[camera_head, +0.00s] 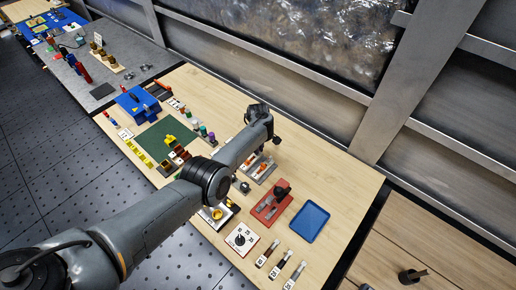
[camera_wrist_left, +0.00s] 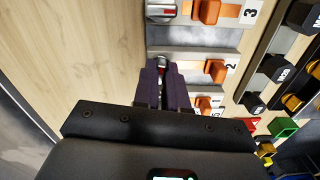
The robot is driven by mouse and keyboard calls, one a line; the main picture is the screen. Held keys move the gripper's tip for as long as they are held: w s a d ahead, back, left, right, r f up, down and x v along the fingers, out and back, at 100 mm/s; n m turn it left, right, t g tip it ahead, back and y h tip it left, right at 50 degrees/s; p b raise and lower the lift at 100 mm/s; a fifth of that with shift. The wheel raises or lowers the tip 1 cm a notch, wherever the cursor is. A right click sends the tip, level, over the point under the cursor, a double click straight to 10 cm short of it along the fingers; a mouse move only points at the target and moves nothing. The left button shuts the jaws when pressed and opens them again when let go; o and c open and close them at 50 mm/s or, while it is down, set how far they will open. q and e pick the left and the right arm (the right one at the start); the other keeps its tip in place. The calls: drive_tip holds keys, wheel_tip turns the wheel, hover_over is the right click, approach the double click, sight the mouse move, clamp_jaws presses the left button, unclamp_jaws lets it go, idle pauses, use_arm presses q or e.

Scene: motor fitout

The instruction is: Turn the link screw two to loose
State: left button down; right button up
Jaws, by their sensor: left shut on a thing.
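The link board shows in the left wrist view as grey strips (camera_wrist_left: 196,53) with orange links (camera_wrist_left: 216,70) and labels 3, 2 and 1. My left gripper (camera_wrist_left: 163,72) has its dark purple fingers shut on the link screw two (camera_wrist_left: 162,60), in the row labelled 2. Only a little of that screw's silver and red top shows between the fingertips. The screw in row 3 (camera_wrist_left: 160,10) is silver with a red bar. The fingers partly hide row 1. In the head view the link board (camera_head: 262,178) sits below my left wrist, and my left gripper (camera_head: 276,141) is small there.
A red holder (camera_head: 268,211), a blue tray (camera_head: 309,221) and a white dial card (camera_head: 241,239) lie nearby on the wooden table. A green mat (camera_head: 158,140) and a blue box (camera_head: 137,104) are farther left. Black weight-like blocks (camera_wrist_left: 280,68) stand right of the board.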

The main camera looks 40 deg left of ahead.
use_arm(q)
drive_tip(key=shift+n, duration=0.8)
drive_tip(key=c, duration=1.2)
unclamp_jaws()
drive_tip(key=shift+r+p, duration=2.05)
drive_tip(key=shift+r, duration=3.35)
